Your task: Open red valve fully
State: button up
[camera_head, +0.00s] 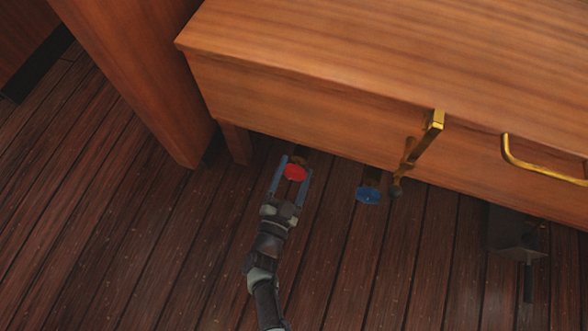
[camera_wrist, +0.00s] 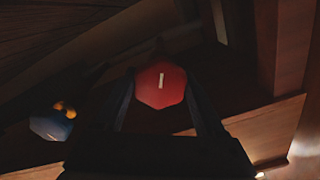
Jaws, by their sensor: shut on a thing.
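The red valve (camera_head: 295,172) is a small red knob low under the front edge of the wooden desk. In the wrist view its red face (camera_wrist: 161,86) is octagonal, with a short pale mark standing upright near its centre. My gripper (camera_head: 291,168) reaches it from the front, with one blue-grey finger on each side of the knob. In the wrist view the dark fingers (camera_wrist: 160,100) flank the valve left and right and are shut on it. The valve's stem behind the face is mostly hidden in shadow.
A blue valve (camera_head: 368,195) sits to the right of the red one; it also shows in the wrist view (camera_wrist: 50,127). A brass lever (camera_head: 420,145) and a brass handle (camera_head: 535,165) stick out from the desk front (camera_head: 300,110). The plank floor (camera_head: 160,260) is open at left.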

jog(key=n, duration=0.5)
jog(key=shift+s+n+p, duration=0.1)
jog(key=shift+n+p, duration=0.2)
dwell(0.4)
jog(key=o, duration=1.3)
jog(key=p+v, duration=0.3)
jog(key=v, duration=1)
